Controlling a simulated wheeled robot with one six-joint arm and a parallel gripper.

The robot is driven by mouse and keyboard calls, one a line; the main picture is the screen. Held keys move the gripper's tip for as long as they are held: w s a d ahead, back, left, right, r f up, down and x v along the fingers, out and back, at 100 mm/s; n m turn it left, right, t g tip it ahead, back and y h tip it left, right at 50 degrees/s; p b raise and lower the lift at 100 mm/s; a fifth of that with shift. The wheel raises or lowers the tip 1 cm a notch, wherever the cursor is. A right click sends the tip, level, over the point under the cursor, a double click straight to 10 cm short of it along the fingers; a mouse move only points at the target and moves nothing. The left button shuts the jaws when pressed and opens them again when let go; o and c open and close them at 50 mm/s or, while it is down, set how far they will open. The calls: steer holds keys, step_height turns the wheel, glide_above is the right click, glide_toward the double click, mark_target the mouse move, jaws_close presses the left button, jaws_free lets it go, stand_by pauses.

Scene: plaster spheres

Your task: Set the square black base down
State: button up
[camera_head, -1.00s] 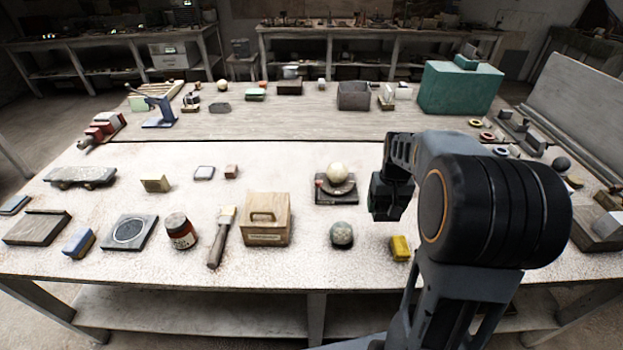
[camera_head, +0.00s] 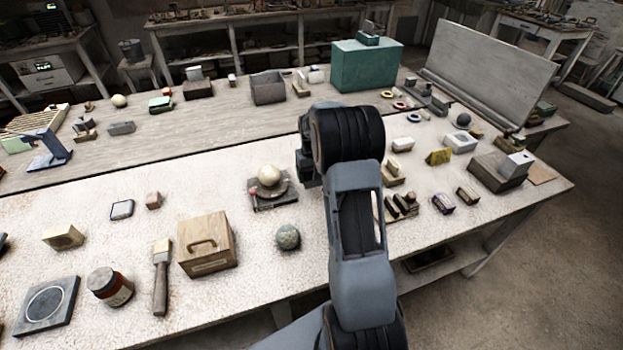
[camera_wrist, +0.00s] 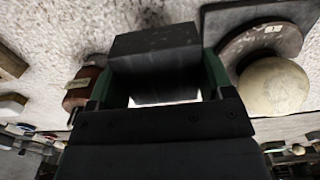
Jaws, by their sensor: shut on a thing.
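My gripper (camera_wrist: 160,92) is shut on a dark, flat-sided block, the square black base (camera_wrist: 155,45), which shows between its green-edged fingers in the wrist view. In the head view my gripper (camera_head: 306,165) is mostly hidden behind my own arm, and the held base cannot be made out there. It is over the pale table, just right of a cream sphere (camera_head: 269,175) on a dark stand (camera_head: 272,199). The sphere also shows close on the right in the wrist view (camera_wrist: 274,88). I cannot tell whether the held base touches the table.
A speckled sphere (camera_head: 288,237) and a wooden box (camera_head: 207,244) stand in front and to the left. Several small blocks, a yellow one (camera_head: 438,157) among them, lie to the right. A green box (camera_head: 366,66) is at the back. Bare tabletop lies left of the stand.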

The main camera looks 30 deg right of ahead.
steer(key=shift+w+d+f, duration=0.35)
steer(key=shift+w+f, duration=0.3)
steer(key=shift+f, duration=0.15)
steer(key=shift+w+d+f, duration=0.35)
steer(key=shift+w+f, duration=0.25)
steer(key=shift+f, duration=0.2)
steer(key=shift+w+f+p, duration=0.1)
steer(key=shift+f+p, duration=0.25)
steer(key=shift+f, duration=1.35)
steer(key=shift+f, duration=0.15)
steer(key=o, duration=1.4)
steer(key=shift+c, duration=0.2)
